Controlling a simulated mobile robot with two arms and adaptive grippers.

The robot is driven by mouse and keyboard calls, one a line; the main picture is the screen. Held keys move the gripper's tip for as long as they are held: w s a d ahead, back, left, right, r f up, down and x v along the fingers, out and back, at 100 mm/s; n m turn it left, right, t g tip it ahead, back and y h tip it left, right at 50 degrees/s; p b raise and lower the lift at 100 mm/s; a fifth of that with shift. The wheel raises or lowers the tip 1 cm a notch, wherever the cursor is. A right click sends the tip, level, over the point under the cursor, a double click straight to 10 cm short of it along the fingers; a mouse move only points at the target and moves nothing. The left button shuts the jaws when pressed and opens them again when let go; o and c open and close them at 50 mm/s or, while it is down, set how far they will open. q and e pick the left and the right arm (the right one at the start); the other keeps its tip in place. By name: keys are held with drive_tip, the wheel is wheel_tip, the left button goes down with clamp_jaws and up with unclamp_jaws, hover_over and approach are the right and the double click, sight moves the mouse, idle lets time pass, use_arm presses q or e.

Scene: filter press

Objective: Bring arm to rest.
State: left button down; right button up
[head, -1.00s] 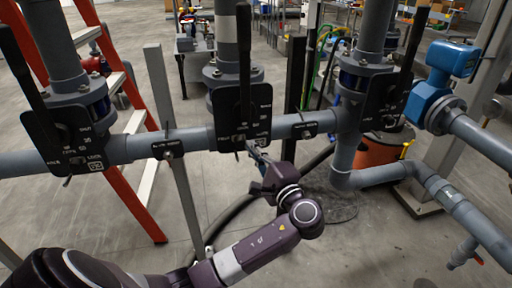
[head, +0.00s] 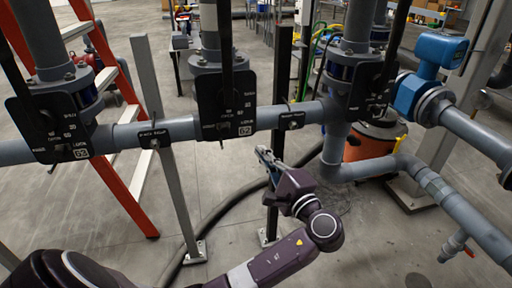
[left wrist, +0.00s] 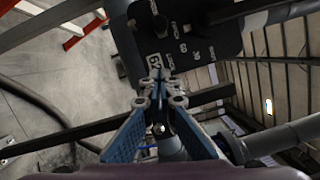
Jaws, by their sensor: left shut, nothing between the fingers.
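My left arm (head: 275,262) comes in from the lower left of the head view, purple with a bent elbow. Its gripper (head: 263,153) is shut and empty, just below the horizontal grey pipe and to the right of the middle black valve plate (head: 223,108). A gap shows between the fingertips and the plate. In the left wrist view the blue-padded fingers (left wrist: 158,82) meet, and the valve plate (left wrist: 190,40) lies beyond them. My right gripper does not show.
A horizontal grey pipe (head: 180,129) carries black valve plates. Thin posts (head: 170,160) stand below it. A blue actuator (head: 432,75) sits at right, an orange ladder (head: 120,190) at left, an orange container (head: 374,140) behind. Bare floor is open in front.

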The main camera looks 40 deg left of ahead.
use_arm(q)
drive_tip(key=shift+v, duration=1.05)
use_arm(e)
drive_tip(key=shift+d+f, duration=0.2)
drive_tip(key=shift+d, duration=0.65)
